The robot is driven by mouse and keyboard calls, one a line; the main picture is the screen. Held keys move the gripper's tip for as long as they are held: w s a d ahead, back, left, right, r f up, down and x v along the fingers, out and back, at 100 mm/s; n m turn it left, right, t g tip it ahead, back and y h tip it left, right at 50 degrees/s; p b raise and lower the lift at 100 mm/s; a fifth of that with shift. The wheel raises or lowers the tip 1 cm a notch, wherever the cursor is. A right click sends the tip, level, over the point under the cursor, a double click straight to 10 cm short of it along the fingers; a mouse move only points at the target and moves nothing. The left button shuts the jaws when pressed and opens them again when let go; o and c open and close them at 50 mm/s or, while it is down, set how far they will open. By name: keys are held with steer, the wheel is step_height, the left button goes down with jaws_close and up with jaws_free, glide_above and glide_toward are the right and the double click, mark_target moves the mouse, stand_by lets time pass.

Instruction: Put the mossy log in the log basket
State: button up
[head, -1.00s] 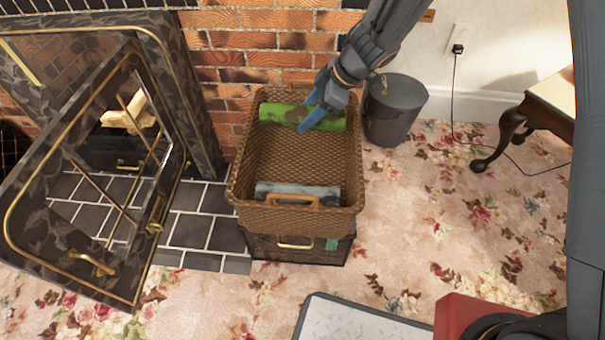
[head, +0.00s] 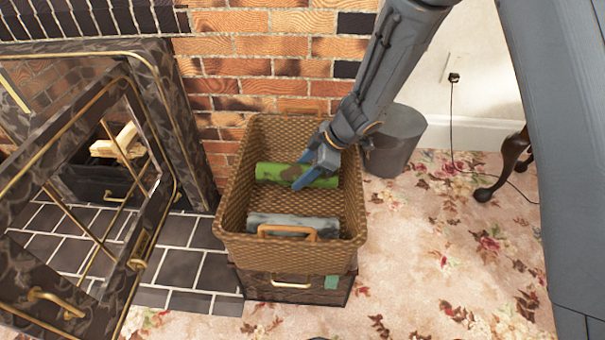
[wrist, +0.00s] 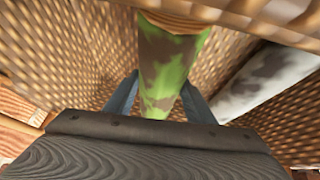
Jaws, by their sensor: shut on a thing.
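The mossy log (head: 275,172), green with brown patches, lies level inside the wicker log basket (head: 232,205), towards its back. It also shows in the wrist view (wrist: 165,75), between the two blue fingers. My gripper (head: 303,172) reaches in from the upper right and is shut on the log near its right part. The underside of the log is hidden, so I cannot tell whether it touches the basket floor.
A grey-white log (head: 292,222) lies in the front of the basket. The basket rests on a dark box (head: 290,285). A grey bin (head: 397,145) stands to the right, and an open fireplace door (head: 95,205) to the left. Floral carpet (head: 430,270) is clear at right.

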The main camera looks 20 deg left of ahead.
steer(key=shift+f, duration=0.5)
steer(key=o, duration=1.5)
steer(key=shift+r, duration=0.15)
